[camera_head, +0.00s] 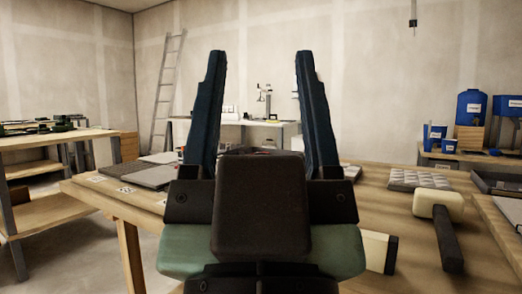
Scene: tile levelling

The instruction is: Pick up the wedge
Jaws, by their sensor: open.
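My gripper (261,55) fills the middle of the head view, its two dark blue fingers wide apart with nothing between them. It is above the wooden table (390,205), its fingers extending away from the camera. I cannot make out a wedge for certain. My gripper's body hides the middle of the table, and only bits of dark and red things show between the fingers.
A mallet (438,205) with a pale head and a cream block (376,249) lie on the right of the table, near a quilted grey pad (418,180). Grey tiles (150,175) lie at the left. A shelf bench (60,137) stands far left.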

